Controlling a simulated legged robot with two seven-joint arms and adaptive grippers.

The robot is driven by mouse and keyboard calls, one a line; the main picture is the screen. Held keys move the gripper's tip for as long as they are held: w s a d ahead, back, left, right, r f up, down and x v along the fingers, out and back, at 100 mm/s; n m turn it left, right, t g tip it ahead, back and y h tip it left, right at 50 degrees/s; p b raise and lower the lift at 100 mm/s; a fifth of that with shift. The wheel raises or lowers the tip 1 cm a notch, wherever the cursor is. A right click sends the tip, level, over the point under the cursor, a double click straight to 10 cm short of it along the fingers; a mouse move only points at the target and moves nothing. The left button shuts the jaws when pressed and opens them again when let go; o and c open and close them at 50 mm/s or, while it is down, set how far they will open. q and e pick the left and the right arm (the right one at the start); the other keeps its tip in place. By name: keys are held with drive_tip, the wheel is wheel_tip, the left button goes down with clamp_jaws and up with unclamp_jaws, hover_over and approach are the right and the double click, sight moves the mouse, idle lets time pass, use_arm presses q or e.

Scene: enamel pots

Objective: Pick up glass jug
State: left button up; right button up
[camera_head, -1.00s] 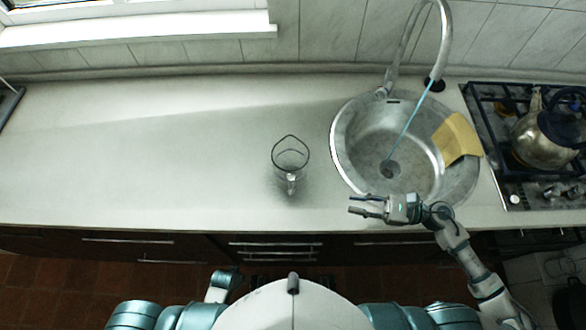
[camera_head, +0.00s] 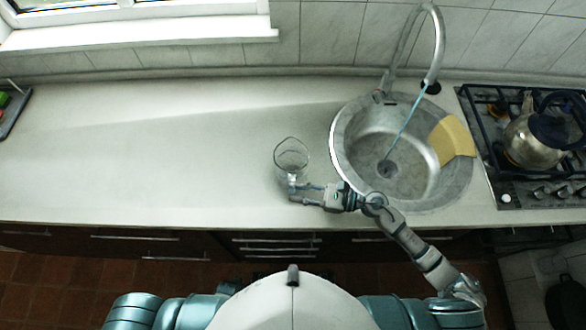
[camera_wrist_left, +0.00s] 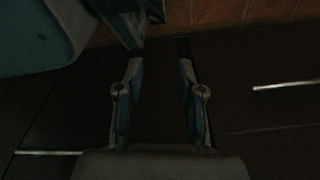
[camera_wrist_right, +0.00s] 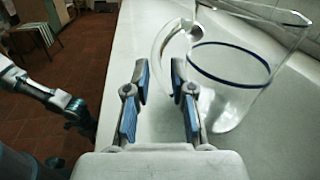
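The clear glass jug (camera_head: 291,158) stands upright on the pale countertop, left of the sink. Its handle faces the front edge. My right gripper (camera_head: 299,192) is at the jug's handle side, with its fingers pointing left. In the right wrist view the jug (camera_wrist_right: 228,88) fills the upper right and its curved handle (camera_wrist_right: 170,45) lies just beyond the fingertips. My right gripper (camera_wrist_right: 157,72) is open, with a gap between its blue-padded fingers and nothing clearly between them. My left gripper (camera_wrist_left: 161,62) is open and empty in front of the dark cabinets, low and away from the jug.
A round steel sink (camera_head: 345,165) with a tall faucet (camera_head: 435,45) is right of the jug. A yellow cloth (camera_head: 452,140) hangs on its rim. A kettle (camera_head: 533,140) stands on the stove (camera_head: 498,180). The counter (camera_head: 130,150) left of the jug is clear.

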drive_tip(key=shift+w+a, duration=0.15)
drive_tip(key=shift+a, duration=1.05)
clamp_jaws()
use_arm(q)
drive_tip(key=shift+s+a+f, duration=0.2)
drive_tip(key=shift+s+f, duration=0.25)
drive_tip(key=shift+s, duration=0.05)
use_arm(e)
drive_tip(key=shift+d, duration=0.15)
